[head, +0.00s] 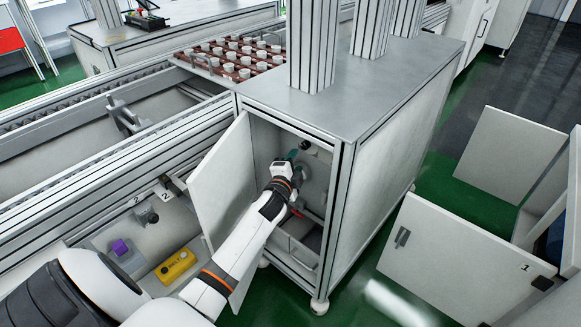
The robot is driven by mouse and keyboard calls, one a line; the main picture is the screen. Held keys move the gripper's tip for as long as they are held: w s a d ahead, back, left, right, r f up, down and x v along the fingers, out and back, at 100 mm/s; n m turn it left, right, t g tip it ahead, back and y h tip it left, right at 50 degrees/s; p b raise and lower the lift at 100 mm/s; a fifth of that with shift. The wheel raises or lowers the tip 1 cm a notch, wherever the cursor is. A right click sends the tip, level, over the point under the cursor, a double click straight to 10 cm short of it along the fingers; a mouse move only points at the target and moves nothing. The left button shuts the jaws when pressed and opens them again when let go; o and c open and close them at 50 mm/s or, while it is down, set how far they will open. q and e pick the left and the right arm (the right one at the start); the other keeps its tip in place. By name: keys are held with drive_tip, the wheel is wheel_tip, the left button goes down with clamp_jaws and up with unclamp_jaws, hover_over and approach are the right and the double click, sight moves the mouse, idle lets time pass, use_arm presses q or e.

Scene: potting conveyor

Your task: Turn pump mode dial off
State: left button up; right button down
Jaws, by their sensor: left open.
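My left arm comes in from the lower left and reaches into the open cabinet (382,105). My left gripper (290,156) is inside the opening, near the upper back wall, with its jaws open. A small dark knob with a pale part (306,145) sits just right of the fingertips; it may be the pump mode dial, but its marking and setting are too small to read. Whether the fingers touch it I cannot tell. My arm hides part of the cabinet inside. My right gripper is not in view.
The cabinet door (224,182) stands open left of my arm. A red part (296,212) shows beside my wrist. A yellow button box (175,266) and purple-topped part (120,247) lie left. A tray of pots (230,62) stands behind. Open white panels (460,258) stand right.

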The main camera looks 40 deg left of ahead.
use_arm(q)
drive_tip(key=v, duration=0.4)
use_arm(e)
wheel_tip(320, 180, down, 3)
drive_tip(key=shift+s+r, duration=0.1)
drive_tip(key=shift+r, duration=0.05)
